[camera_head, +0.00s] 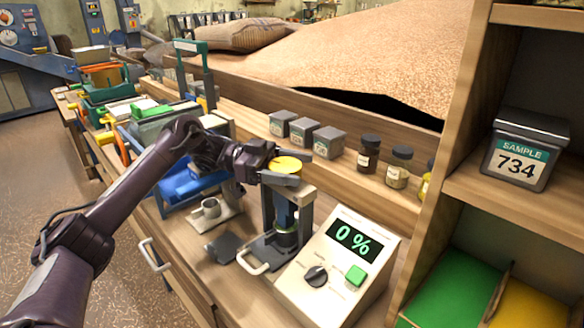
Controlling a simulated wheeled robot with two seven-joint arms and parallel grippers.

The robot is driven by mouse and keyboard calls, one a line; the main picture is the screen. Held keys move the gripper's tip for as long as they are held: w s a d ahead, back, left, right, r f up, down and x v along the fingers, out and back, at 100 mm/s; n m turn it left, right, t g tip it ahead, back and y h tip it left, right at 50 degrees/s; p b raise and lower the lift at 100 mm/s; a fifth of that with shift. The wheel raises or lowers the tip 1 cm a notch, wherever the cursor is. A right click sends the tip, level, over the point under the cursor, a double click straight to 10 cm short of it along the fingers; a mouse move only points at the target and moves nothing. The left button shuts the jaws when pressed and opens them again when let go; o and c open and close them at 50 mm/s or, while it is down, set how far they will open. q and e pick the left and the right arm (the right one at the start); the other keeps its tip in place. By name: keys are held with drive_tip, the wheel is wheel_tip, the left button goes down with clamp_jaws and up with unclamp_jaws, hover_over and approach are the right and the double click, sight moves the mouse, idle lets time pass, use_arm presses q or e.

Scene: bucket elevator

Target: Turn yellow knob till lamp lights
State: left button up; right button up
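The yellow knob (286,164) is a round disc on top of a small grey stand (267,212) on the wooden bench. My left gripper (284,167) is at the knob, with one finger along its near side and the other partly hidden behind it. I cannot tell whether the fingers press on it. I cannot make out a lit lamp. My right gripper is not in view.
A sample box marked 734 (519,155) sits on the right shelf.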

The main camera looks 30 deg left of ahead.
use_arm(q)
drive_tip(key=shift+o, duration=0.9)
wheel_tip(320, 180, up, 13)
wheel_tip(320, 180, up, 7)
drive_tip(key=p, duration=0.1)
hover_over(293, 166)
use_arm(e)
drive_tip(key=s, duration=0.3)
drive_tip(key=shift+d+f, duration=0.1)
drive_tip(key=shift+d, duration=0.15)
use_arm(q)
drive_tip(key=shift+a, duration=0.1)
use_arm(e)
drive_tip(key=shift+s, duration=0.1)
